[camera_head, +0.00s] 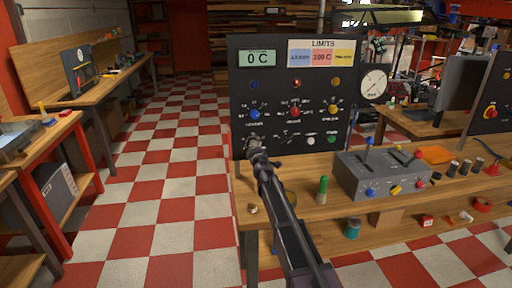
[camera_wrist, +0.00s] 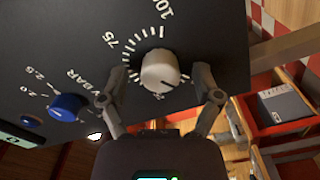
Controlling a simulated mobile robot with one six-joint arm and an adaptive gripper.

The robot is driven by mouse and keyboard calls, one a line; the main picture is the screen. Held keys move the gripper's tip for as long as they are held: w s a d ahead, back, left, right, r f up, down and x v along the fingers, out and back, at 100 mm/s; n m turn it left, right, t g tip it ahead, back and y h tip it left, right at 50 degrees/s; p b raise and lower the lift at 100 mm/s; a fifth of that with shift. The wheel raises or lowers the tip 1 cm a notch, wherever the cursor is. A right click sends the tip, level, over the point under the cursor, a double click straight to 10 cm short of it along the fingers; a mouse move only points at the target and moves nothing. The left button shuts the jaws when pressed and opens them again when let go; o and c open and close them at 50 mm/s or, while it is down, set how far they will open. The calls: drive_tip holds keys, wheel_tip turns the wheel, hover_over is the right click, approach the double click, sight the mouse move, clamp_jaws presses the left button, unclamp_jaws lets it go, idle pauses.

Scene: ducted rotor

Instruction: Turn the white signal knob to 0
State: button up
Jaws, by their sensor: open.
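The white knob (camera_wrist: 160,69) stands out from the dark control panel (camera_head: 240,92) in the wrist view. Printed ticks and the numbers 75 and 100 lie around it, and a dark mark shows on its lower side. My gripper (camera_wrist: 160,76) is open, with one finger to the left of the knob and one to the right. I see small gaps, and cannot tell whether either finger touches. In the head view my gripper (camera_head: 255,148) is at the panel's lower left corner and hides the knob there.
A blue knob (camera_wrist: 67,107) with a BAR scale is beside the left finger. The panel also has a red knob (camera_head: 295,111), a yellow knob (camera_head: 333,109) and a display (camera_head: 257,58) reading 0 C. A green marker-like object (camera_head: 323,189) stands on the bench.

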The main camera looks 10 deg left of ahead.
drive_tip(key=v, duration=1.2)
idle(0.3)
drive_tip(key=s+d+f+m+g+h+p, duration=0.1)
drive_tip(key=s+d+m+g+h+p, duration=0.3)
drive_tip(key=d+m, duration=0.55)
drive_tip(key=s+d+f+m+g+h+p, duration=0.2)
drive_tip(key=s+d+m+h, duration=0.3)
drive_tip(key=d, duration=0.9)
drive_tip(key=s+f+m+g+y+p, duration=0.1)
drive_tip(key=s+g, duration=0.4)
drive_tip(key=s, duration=0.5)
drive_tip(key=s+d+f+g+y+p, duration=0.1)
drive_tip(key=s+g+p, duration=0.4)
drive_tip(key=s, duration=0.6)
drive_tip(key=shift+f+m+g+y, duration=0.35)
drive_tip(key=shift+f+g+y, duration=0.4)
drive_tip(key=shift+y, duration=0.25)
drive_tip(key=shift+w+d, duration=0.1)
